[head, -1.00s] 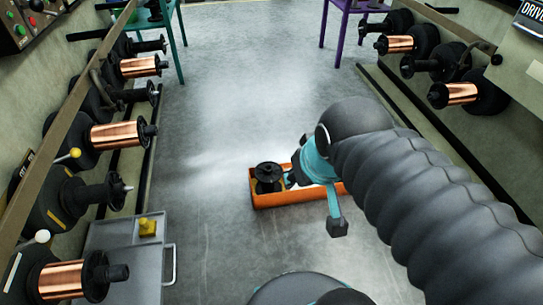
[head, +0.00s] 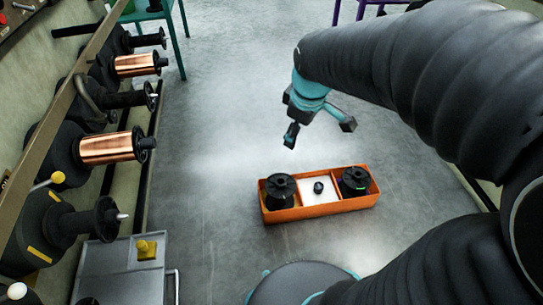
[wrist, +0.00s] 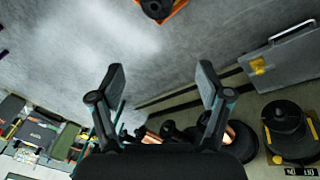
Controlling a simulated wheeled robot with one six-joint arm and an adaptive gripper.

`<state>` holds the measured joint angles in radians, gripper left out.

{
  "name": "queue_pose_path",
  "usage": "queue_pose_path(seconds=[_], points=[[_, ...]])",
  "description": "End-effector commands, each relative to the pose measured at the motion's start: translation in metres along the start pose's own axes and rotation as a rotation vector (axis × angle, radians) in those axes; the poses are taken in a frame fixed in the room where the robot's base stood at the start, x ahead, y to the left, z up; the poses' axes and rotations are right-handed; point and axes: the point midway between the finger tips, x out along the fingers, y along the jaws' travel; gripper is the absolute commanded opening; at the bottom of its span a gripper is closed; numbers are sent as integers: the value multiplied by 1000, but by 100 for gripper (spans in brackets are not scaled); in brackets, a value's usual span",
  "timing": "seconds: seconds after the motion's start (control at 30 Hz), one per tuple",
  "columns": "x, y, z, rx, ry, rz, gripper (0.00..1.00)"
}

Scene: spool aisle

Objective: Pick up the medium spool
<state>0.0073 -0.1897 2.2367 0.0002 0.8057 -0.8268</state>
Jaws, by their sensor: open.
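An orange crate (head: 318,209) with three compartments sits on the grey floor in the head view. A black spool (head: 281,190) stands in its left compartment and another black spool (head: 355,181) in its right one. A small dark knob-like piece (head: 319,187) sits on white in the middle compartment. I cannot tell which spool is the medium one. My gripper (head: 319,129) is open and empty, beyond and above the crate. In the wrist view, the gripper's (wrist: 161,78) spread fingers have nothing between them; a crate corner with a dark spool (wrist: 157,8) shows at the top edge.
A rack at the left holds several black and copper spools (head: 106,148). A grey cart (head: 110,268) with a yellow item (head: 146,250) stands front left. A teal-legged table (head: 178,40) is behind. The floor (head: 225,120) around the crate is mostly clear.

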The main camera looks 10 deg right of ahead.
Motion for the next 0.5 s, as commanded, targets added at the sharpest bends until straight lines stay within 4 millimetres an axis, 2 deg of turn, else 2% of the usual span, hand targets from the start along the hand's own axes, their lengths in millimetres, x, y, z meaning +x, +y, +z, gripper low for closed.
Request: queue_pose_path(seconds=[0.03,0.27,0.5], points=[[21,6,-6,-70,-18,-21,77],[101,34,-30,-417,-58,-96,77],[199,51,-44,-775,-72,-192,77]])
